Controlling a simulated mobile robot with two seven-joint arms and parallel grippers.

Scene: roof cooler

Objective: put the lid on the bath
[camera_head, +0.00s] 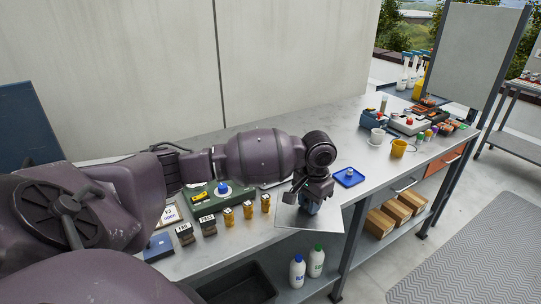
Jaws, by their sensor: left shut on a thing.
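My left gripper (311,203) points down near the table's front edge, in the middle of the head view. It is shut on the grip of a flat grey plate that looks like the lid (293,218). The lid lies roughly level below the fingers and reaches over the table's front edge. I cannot tell its gap to the tabletop. The bath is not clear to me; a pale edge (274,184) behind my left forearm may be part of it, mostly hidden by the arm. My right gripper is not in view.
A blue tray (350,184) with a blue knob lies just right of the gripper. A green case (238,197), several yellow pieces and dark labelled blocks stand left. A yellow mug (398,149) and white cup (377,136) stand farther right. Clear tabletop lies between.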

